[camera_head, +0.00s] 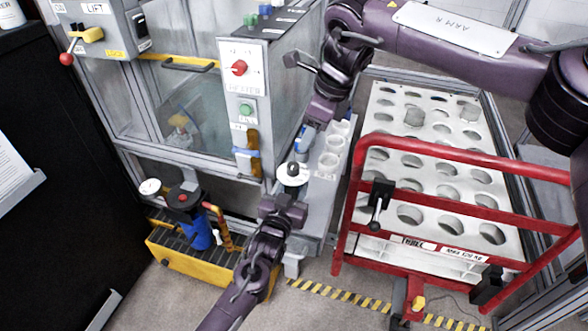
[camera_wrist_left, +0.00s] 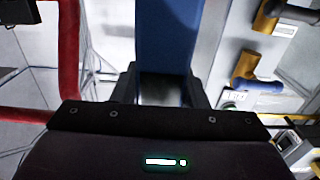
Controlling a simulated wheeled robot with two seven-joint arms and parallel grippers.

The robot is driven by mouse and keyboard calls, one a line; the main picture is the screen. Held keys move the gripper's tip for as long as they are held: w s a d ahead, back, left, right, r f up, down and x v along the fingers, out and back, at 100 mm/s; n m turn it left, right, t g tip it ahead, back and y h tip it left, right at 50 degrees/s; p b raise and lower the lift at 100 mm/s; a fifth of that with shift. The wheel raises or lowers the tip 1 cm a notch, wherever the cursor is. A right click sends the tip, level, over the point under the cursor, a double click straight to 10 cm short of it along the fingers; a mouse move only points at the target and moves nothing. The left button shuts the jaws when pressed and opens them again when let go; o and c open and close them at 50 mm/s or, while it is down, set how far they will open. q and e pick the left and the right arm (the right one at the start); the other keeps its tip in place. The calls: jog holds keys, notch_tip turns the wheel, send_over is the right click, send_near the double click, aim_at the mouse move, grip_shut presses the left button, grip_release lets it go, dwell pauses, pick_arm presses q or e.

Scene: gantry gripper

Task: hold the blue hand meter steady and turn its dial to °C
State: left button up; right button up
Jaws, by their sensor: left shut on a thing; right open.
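The blue hand meter (camera_wrist_left: 163,40) fills the middle of the left wrist view, its blue body between my left fingers. My left gripper (camera_head: 285,202) is shut on it, and the gripper also shows in the left wrist view (camera_wrist_left: 163,88). In the head view a white round face with a dark knob (camera_head: 292,174) shows just beyond the left gripper; it looks like the meter's dial. Its marks are too small to read. My right gripper (camera_head: 306,138) is open and points down just above the dial, apparently apart from it.
A grey cabinet with a red knob (camera_head: 239,68) and a green button (camera_head: 246,110) stands left of the grippers. White cups (camera_head: 329,162) stand close on the right. A red-railed cart (camera_head: 440,201) fills the right. A yellow crate (camera_head: 190,262) sits low left.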

aim_at(293, 165)
jog(key=a+f+m+t, duration=0.1)
jog(key=f+m, duration=0.2)
jog(key=a+f+m+h, duration=0.1)
jog(key=f+m, duration=0.2)
jog(key=a+f+m+t, duration=0.1)
jog(key=f+m, duration=0.2)
jog(key=f, duration=0.1)
jog(key=shift+w+a+t, duration=0.2)
jog(key=shift+w+t, duration=0.1)
dwell(0.4)
jog(key=shift+r, duration=0.1)
jog(key=c, duration=1)
